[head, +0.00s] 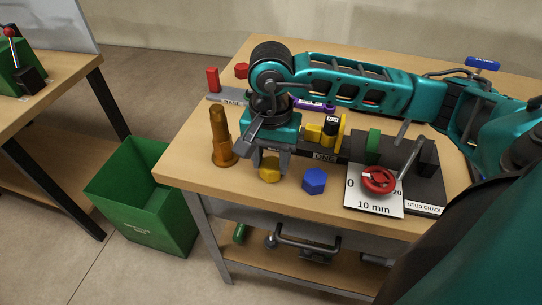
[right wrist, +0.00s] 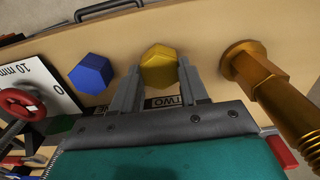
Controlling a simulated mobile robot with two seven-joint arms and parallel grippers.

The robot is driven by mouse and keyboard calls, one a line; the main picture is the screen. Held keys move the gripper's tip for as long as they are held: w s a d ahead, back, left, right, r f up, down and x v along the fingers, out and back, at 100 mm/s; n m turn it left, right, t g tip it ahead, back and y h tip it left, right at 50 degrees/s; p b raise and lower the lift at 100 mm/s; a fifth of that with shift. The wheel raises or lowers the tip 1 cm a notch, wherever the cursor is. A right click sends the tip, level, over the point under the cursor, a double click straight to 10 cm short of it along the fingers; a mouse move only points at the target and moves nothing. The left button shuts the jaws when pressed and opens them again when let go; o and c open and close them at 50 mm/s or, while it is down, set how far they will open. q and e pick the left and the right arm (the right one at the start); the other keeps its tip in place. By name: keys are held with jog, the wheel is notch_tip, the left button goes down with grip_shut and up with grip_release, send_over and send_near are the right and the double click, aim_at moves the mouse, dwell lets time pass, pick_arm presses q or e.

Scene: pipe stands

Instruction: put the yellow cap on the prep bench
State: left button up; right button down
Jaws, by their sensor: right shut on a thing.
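The yellow cap (head: 269,174) is a hexagonal piece near the front edge of the wooden bench (head: 213,201) in the head view. My right gripper (head: 270,160) points down over it and is shut on it. In the right wrist view the yellow cap (right wrist: 159,66) sits between the two grey fingers, against the wooden top. I cannot tell whether its underside touches the wood. My left gripper is not in view.
A blue hexagonal cap (head: 314,181) lies just right of the yellow one. A bronze bolt (head: 221,140) stands to the left. A white gauge plate (head: 374,203) with a red ring (head: 378,180) is farther right. A green bin (head: 145,205) stands on the floor.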

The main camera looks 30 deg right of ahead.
aim_at(271, 165)
jog(key=shift+f+b, duration=0.2)
jog(key=shift+b, duration=0.1)
jog(key=c, duration=0.6)
grip_release()
jog(key=shift+r, duration=0.1)
jog(key=shift+r, duration=0.1)
jog(key=shift+r+p, duration=0.25)
jog(key=shift+p, duration=0.2)
notch_tip(271, 165, up, 12)
jog(key=shift+f, duration=0.2)
